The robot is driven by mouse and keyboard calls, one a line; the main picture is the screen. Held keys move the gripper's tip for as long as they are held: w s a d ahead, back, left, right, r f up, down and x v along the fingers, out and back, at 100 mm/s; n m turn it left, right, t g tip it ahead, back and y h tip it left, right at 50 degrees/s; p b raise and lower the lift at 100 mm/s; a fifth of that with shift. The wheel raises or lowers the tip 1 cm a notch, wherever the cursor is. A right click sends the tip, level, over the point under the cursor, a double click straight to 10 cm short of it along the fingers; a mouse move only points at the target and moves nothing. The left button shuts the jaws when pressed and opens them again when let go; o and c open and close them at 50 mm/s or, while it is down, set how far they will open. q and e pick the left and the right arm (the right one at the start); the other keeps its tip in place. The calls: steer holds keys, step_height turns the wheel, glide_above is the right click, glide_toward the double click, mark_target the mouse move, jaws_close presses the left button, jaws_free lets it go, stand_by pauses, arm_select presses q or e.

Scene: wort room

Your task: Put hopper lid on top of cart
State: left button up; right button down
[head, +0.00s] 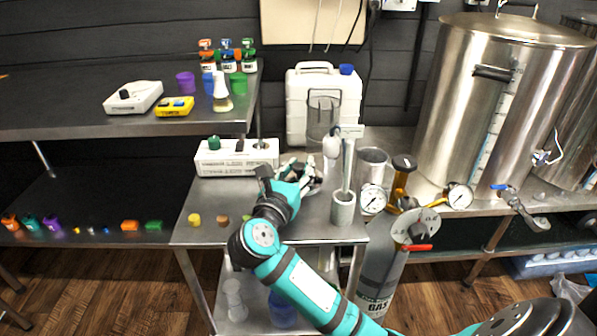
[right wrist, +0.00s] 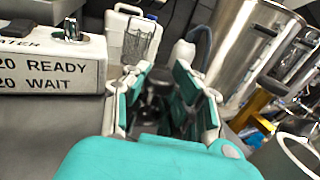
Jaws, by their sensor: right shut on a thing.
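My right gripper (head: 306,177) is low over the top of the steel cart (head: 270,228), near its back. In the right wrist view its fingers (right wrist: 165,88) are closed around a dark, mostly hidden thing, which I take to be the hopper lid (right wrist: 158,86). The fingers hide most of its shape, and I cannot tell whether it touches the cart top. My left gripper is not in view.
A white labelled device (head: 236,160) stands left of the gripper. A grey holder (head: 343,208) with a tall upright piece and a metal cup (head: 371,168) stand to the right. Small yellow (head: 194,219) and brown pieces lie at the front left. A large steel kettle (head: 470,110) stands at right.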

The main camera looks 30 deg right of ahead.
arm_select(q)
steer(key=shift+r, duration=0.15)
arm_select(e)
steer(key=shift+f, duration=0.1)
steer(key=shift+f, duration=0.1)
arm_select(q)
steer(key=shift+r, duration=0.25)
arm_select(e)
steer(key=c, duration=1)
jaws_free()
steer(key=shift+c, duration=0.2)
steer(key=shift+r, duration=0.25)
steer(key=shift+s+a+f, duration=0.15)
steer(key=shift+s+a, duration=0.15)
steer(key=shift+a, duration=0.15)
steer(key=v, duration=0.9)
steer(key=shift+s+a, duration=0.2)
steer(key=shift+a, duration=0.15)
steer(key=shift+s+a, duration=0.4)
steer(key=shift+a, duration=0.05)
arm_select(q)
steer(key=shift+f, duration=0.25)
